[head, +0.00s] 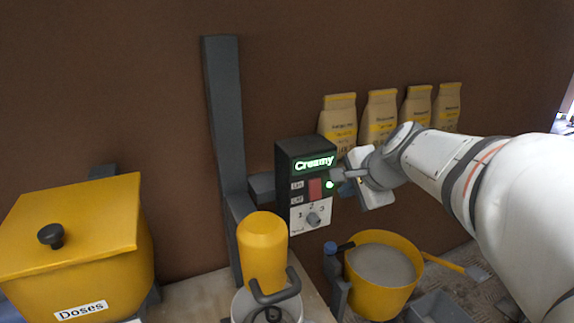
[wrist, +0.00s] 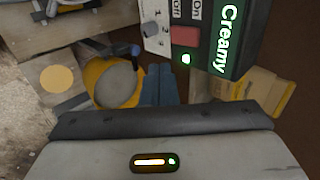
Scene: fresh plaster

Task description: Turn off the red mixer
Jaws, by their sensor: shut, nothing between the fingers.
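A dark control box (head: 285,160) on a grey post carries a lit green "Creamy" display (head: 315,163). Its red switch (head: 315,188) sits beside On and Off labels, with a lit green light (head: 330,184) to its right and a dial (head: 313,219) below. The mixer body (head: 263,245) under the post looks yellow, not red. My gripper (head: 338,175) is shut and empty, its tips just right of the switch; I cannot tell if they touch the box. The wrist view shows the shut fingers (wrist: 160,85) below the red switch (wrist: 185,37).
Several paper bags (head: 381,112) stand behind my arm. A yellow bucket (head: 385,285) of pale mix stands below the gripper. A yellow lidded bin (head: 75,240) labelled "Doses" is at the left. The brown wall is close behind the box.

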